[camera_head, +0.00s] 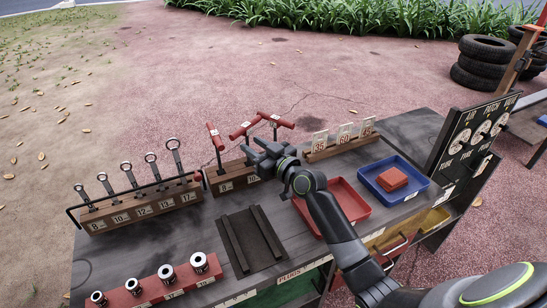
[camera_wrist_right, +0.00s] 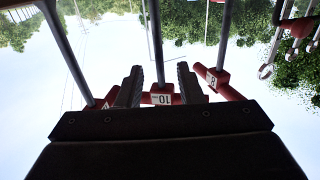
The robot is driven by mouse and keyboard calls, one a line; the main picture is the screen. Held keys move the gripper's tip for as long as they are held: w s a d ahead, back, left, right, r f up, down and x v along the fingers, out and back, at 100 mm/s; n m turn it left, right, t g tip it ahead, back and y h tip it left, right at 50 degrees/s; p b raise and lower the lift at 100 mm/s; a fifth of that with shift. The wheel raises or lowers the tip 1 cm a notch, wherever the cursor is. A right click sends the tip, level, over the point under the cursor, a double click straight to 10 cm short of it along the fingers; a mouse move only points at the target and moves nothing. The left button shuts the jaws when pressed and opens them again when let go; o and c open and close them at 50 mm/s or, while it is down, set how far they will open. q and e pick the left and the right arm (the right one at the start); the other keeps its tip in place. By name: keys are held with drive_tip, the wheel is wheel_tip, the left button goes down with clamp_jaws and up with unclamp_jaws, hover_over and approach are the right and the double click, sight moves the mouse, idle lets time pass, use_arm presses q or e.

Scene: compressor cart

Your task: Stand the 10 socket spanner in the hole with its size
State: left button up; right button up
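Three red T-handled socket spanners show in the head view at the labelled wooden block (camera_head: 226,186). The left one (camera_head: 215,135) is marked 8 in the wrist view (camera_wrist_right: 212,78). The middle 10 spanner (camera_head: 241,131) has its number plate (camera_wrist_right: 161,99) between my right fingers in the wrist view. The third (camera_head: 276,120) stands to the right. My right gripper (camera_head: 256,152) looks open, with its fingers apart on either side of the 10 spanner's hub and no clear contact. It hides the lower shafts and part of the block. My left gripper is not in view.
A rack of ring spanners (camera_head: 140,205) stands at left. A red socket rail (camera_head: 150,290) lies in front. A black grooved tray (camera_head: 250,240), a red tray (camera_head: 345,198) and a blue tray (camera_head: 415,188) occupy the bench. A numbered card stand (camera_head: 342,147) is behind.

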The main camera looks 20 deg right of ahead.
drive_tip(key=v, duration=1.7)
